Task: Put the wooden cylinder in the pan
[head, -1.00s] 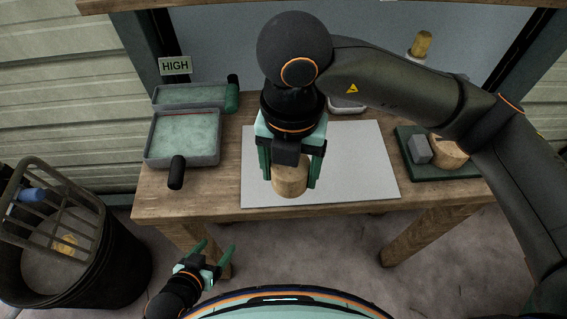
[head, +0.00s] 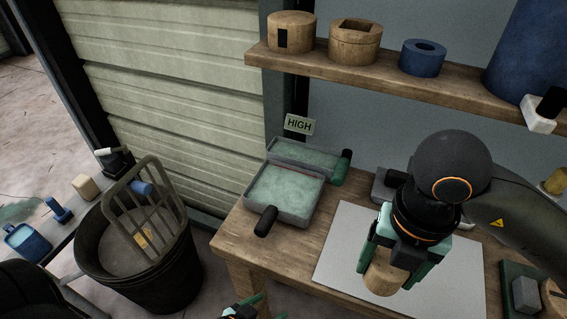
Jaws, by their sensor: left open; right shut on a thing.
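The wooden cylinder (head: 384,279) is between the fingers of my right gripper (head: 388,268), which is shut on it over the white sheet; whether its underside touches the sheet is hard to tell. A grey pan (head: 285,194) with a pale green inside and a black handle sits at the table's left end, left of my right gripper. A second similar pan (head: 305,158) stands just behind it. Both look empty. My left gripper (head: 248,307) is open and empty, low at the bottom edge before the table and partly cut off.
The white sheet (head: 336,262) covers the table's middle. A HIGH sign (head: 299,125) stands behind the pans. A shelf (head: 380,79) with wooden and blue pieces hangs above. A dark bin (head: 185,270) with a rack stands left of the table. A green board with blocks (head: 507,277) is at right.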

